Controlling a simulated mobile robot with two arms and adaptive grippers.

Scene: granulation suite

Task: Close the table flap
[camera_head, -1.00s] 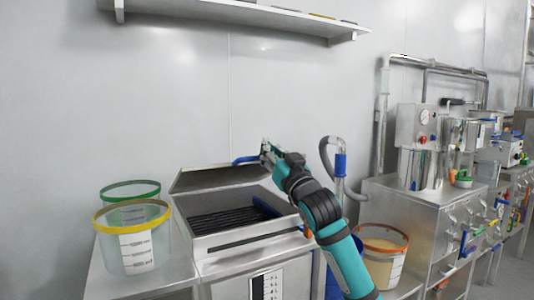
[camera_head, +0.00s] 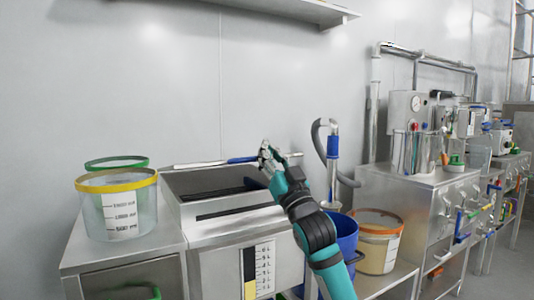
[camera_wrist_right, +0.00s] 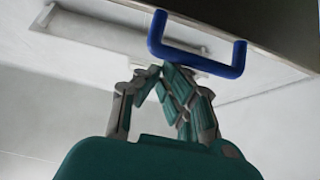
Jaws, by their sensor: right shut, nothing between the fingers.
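The table flap (camera_head: 200,165) is the lid of a steel box-shaped unit (camera_head: 235,227). In the head view it shows nearly edge-on, above the back of the open box. A blue handle (camera_head: 242,160) is on its edge. My right gripper (camera_head: 264,152) is at the right end of this handle. In the right wrist view the flap's dark face (camera_wrist_right: 265,22) is at the top right, with the blue handle (camera_wrist_right: 197,59) below it. My right gripper (camera_wrist_right: 155,73) is shut and empty just below the handle; I cannot tell if they touch. My left gripper is not in view.
Clear buckets with yellow (camera_head: 117,210) and green (camera_head: 117,162) rims stand left of the unit. A blue bucket (camera_head: 343,240) and an orange-rimmed bucket (camera_head: 376,245) stand at right. A hose (camera_head: 320,142) rises behind my arm. A shelf (camera_head: 300,10) hangs above.

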